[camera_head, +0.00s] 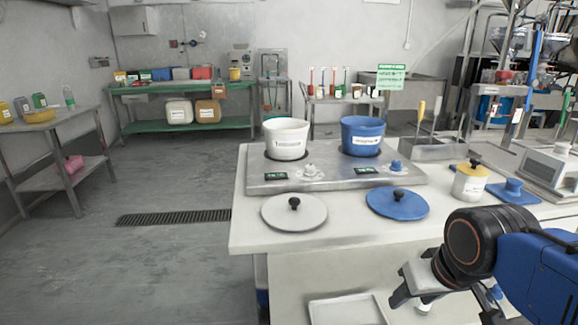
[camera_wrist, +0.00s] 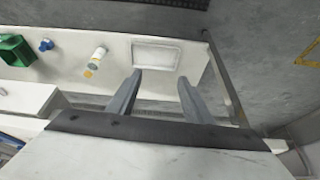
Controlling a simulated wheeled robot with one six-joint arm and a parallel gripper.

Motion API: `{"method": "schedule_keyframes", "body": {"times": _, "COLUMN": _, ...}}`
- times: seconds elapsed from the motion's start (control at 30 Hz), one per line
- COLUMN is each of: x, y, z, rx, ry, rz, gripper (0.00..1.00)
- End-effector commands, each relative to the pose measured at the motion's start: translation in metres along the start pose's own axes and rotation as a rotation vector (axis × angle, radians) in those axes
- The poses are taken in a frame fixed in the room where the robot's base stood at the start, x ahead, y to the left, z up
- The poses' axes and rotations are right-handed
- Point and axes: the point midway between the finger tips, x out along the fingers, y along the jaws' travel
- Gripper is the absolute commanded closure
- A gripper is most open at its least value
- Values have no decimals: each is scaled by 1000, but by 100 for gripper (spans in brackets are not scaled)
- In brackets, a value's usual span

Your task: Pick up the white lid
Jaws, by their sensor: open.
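The white lid (camera_head: 293,213) is a round, pale grey-white disc with a black knob, lying flat at the front left of the white worktop. It is not recognisable in the wrist view. My gripper (camera_head: 411,300) is low at the lower right of the head view, in front of the worktop's front side and well to the right of the lid. Its two fingers are apart and empty in the wrist view (camera_wrist: 160,77).
A blue lid (camera_head: 397,203) lies right of the white lid. Behind them, a white pot (camera_head: 286,138) and a blue pot (camera_head: 362,135) stand on a metal unit (camera_head: 330,180). A white tray (camera_head: 345,310) lies below the worktop. The floor at left is clear.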

Motion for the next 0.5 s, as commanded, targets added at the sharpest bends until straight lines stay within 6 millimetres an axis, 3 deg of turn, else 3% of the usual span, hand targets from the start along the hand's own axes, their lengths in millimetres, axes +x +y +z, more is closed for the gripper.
{"method": "schedule_keyframes", "body": {"times": 0.17, "x": -27, "y": -12, "z": -47, "rx": 74, "ry": -44, "rz": -12, "gripper": 54}}
{"method": "schedule_keyframes", "body": {"times": 0.5, "x": -81, "y": -53, "z": -159, "rx": 279, "ry": -160, "rz": -11, "gripper": 54}}
